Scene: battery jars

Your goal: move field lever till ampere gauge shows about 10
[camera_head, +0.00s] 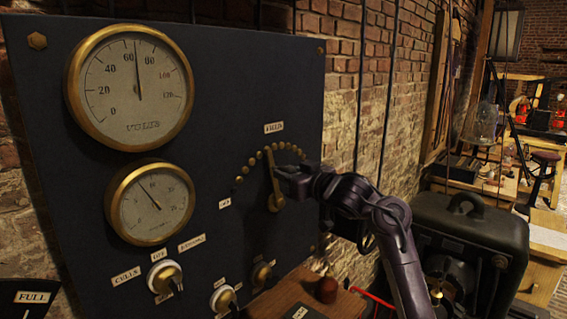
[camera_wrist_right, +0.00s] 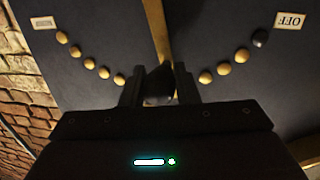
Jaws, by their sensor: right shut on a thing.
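The field lever (camera_head: 273,176) is a brass arm pivoting on the dark panel, standing nearly upright with a slight lean left below an arc of brass studs. My right gripper (camera_head: 283,176) is shut on its dark knob (camera_wrist_right: 159,86), which shows between the fingers in the right wrist view; the brass arm (camera_wrist_right: 157,30) runs up from it. The lower, smaller gauge, apparently the ampere gauge (camera_head: 151,216), has its needle pointing to the upper left; its numbers are too small to read surely. My left gripper is not in view.
The larger volt gauge (camera_head: 130,112) above reads between 60 and 80. Rotary knobs (camera_head: 165,278) sit low on the panel. A wooden box (camera_head: 300,290) stands below the lever, and a dark machine (camera_head: 470,240) stands at the right. In the wrist view, an OFF label (camera_wrist_right: 291,20) is at the right.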

